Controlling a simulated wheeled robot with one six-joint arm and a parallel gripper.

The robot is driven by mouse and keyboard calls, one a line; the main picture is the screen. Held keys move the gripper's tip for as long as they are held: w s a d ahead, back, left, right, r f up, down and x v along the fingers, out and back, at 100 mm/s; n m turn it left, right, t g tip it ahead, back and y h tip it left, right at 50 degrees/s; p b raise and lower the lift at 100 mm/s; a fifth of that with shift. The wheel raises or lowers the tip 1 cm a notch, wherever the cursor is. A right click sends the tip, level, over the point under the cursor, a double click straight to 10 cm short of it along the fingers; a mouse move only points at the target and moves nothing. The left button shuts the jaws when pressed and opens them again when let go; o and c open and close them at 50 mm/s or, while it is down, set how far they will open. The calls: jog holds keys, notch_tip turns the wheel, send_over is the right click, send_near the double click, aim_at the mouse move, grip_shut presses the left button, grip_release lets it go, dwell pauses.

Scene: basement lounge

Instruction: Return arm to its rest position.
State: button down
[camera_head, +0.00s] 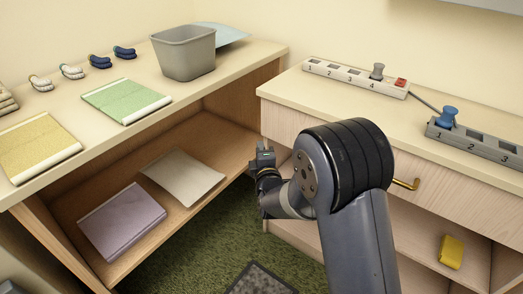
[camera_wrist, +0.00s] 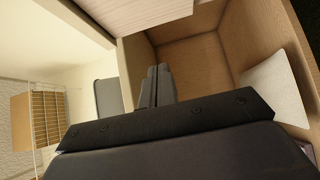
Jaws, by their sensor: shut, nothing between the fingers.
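My arm rises from the lower right of the head view and bends at a large dark joint. My gripper (camera_head: 262,152) points up and away, in front of the gap between the left shelf unit and the right cabinet. In the wrist view its two dark fingers (camera_wrist: 157,85) are side by side and shut, with nothing held. The open shelf compartment lies beyond them. Part of the gripper is hidden behind my wrist in the head view.
The left unit (camera_head: 262,52) carries a grey bin (camera_head: 184,53) and a green booklet (camera_head: 125,101); a purple book (camera_head: 121,220) lies on its lower shelf. The right cabinet (camera_head: 285,90) holds power strips (camera_head: 345,74) and has a brass handle (camera_head: 406,184). Green carpet (camera_head: 185,262) lies between.

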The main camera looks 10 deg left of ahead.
jog(key=shift+s+d, duration=0.15)
jog(key=shift+s, duration=0.2)
jog(key=shift+w, duration=0.1)
